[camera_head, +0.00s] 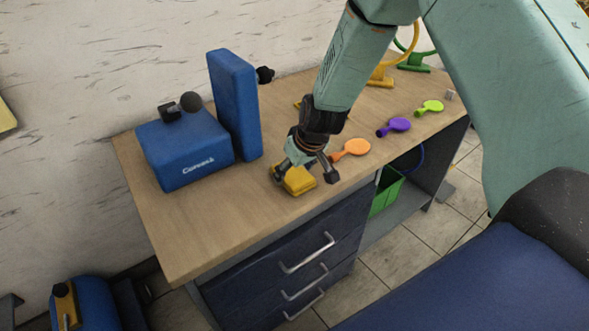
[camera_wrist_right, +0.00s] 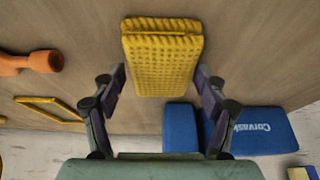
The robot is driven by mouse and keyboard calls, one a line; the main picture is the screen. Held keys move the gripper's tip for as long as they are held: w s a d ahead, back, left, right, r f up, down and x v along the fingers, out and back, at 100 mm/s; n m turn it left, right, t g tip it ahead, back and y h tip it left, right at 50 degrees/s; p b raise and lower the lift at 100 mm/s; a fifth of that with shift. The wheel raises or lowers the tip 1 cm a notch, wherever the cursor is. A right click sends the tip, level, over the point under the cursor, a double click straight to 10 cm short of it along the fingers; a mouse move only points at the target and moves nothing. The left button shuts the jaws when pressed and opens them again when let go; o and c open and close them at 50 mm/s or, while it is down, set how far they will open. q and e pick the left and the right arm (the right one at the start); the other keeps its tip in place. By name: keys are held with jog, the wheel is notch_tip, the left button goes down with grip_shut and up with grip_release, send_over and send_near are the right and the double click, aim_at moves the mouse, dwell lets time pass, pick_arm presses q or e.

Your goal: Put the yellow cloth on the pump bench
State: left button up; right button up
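The yellow cloth (camera_head: 299,181), a folded, dimpled block, appears to lie on the wooden bench top (camera_head: 215,222) near its front edge. My right gripper (camera_head: 304,172) is above it with its two fingers apart, one on each side of the cloth. In the right wrist view the cloth (camera_wrist_right: 162,60) sits between the open fingertips (camera_wrist_right: 161,78). A gap shows at the left finger; the right finger is very close to the cloth, and I cannot tell whether it touches. My left gripper is not in view.
A blue machine (camera_head: 183,150) with an upright blue panel (camera_head: 235,105) stands on the bench's left. Drawers and a green bin (camera_head: 386,193) are below. The bench's front left is clear.

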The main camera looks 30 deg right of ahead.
aim_at(300, 178)
jog(key=shift+o, duration=1)
jog(key=shift+s+r, duration=0.1)
jog(key=shift+r+p, duration=0.3)
jog(key=shift+p, duration=0.05)
jog(key=p+v, duration=0.5)
jog(key=shift+r+p, duration=0.3)
jog(key=shift+p, duration=0.1)
jog(key=p+v, duration=0.5)
jog(key=v, duration=0.1)
jog(key=shift+s+p, duration=0.2)
jog(key=shift+p, duration=0.15)
